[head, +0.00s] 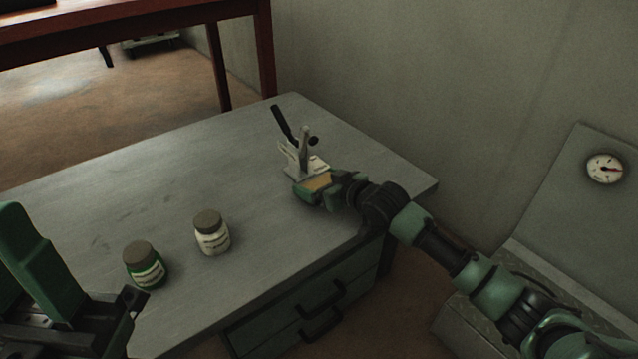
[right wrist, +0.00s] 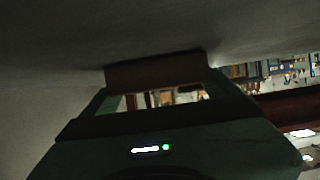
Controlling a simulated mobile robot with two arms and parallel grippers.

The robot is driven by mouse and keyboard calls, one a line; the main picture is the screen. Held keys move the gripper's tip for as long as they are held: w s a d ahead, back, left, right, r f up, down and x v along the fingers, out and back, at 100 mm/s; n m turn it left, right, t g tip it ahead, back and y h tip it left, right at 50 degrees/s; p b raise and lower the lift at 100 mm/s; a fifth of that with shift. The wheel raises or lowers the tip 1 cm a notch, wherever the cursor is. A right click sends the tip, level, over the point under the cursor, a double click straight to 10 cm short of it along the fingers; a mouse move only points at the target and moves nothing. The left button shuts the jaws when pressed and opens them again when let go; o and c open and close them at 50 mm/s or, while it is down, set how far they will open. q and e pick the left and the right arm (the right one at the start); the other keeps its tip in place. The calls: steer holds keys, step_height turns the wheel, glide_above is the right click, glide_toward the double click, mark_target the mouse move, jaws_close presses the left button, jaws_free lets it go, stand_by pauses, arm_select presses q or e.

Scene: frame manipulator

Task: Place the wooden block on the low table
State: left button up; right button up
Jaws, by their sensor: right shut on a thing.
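My right gripper (head: 316,188) is over the right part of a grey-topped table with green drawers (head: 300,250), which I take as the low table. It is shut on the tan wooden block (head: 318,182). In the right wrist view the block (right wrist: 155,72) shows as a dark brown bar across the fingertips of the right gripper (right wrist: 155,88). The block is close to the tabletop in the head view; I cannot tell whether it touches.
A metal toggle clamp (head: 302,155) with a black handle stands just behind the block. A white-labelled jar (head: 212,238) and a green jar (head: 146,270) stand at the front left. The table's middle and back left are clear. A wall rises behind; a gauge panel (head: 604,169) is at right.

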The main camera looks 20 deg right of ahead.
steer(key=shift+f, duration=0.15)
steer(key=o, duration=1.1)
steer(key=shift+o, duration=0.2)
